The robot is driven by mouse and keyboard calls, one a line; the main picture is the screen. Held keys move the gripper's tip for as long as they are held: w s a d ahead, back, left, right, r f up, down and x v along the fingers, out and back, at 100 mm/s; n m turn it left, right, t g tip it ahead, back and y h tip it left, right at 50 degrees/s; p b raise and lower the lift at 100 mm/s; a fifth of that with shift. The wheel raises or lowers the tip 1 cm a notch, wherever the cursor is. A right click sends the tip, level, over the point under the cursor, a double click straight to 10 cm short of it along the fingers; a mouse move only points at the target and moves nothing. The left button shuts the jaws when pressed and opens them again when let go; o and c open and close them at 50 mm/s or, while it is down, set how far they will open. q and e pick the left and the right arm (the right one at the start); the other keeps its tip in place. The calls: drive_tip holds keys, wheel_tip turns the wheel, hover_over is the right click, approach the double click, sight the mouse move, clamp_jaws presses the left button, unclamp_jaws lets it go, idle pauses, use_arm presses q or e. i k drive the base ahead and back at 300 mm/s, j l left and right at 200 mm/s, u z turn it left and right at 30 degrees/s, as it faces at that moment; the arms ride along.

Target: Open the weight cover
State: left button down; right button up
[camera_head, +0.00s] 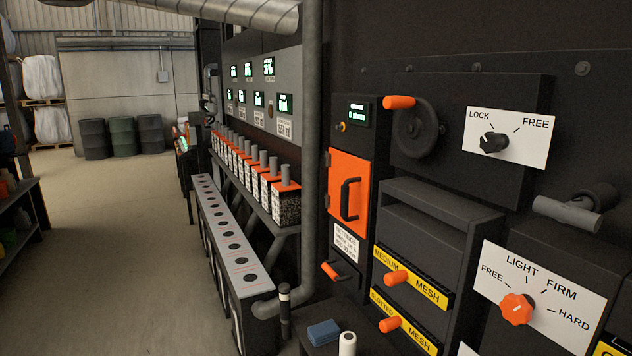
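An orange door (347,167) with a black handle (345,201) is set in a dark cabinet near the middle of the head view. It looks shut. No lettering that I can read names it as the weight cover. A small display (357,114) with green text sits above it, and a white printed label (345,243) is below it. Neither of my grippers is in view.
Right of the door are a handwheel (414,128), a LOCK/FREE dial (494,143), yellow mesh drawers (426,290) and a LIGHT/FIRM/HARD dial (517,308). A blue block (324,332) lies on a low surface in front. The floor (120,240) at left is clear.

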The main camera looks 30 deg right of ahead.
sight(346, 198)
drive_tip(key=i+j+z, duration=0.1)
drive_tip(key=i+z, duration=0.35)
drive_tip(key=i+j+z, duration=0.2)
drive_tip(key=i+z, duration=0.25)
drive_tip(key=i+j+z, duration=0.6)
drive_tip(key=j+z, duration=0.25)
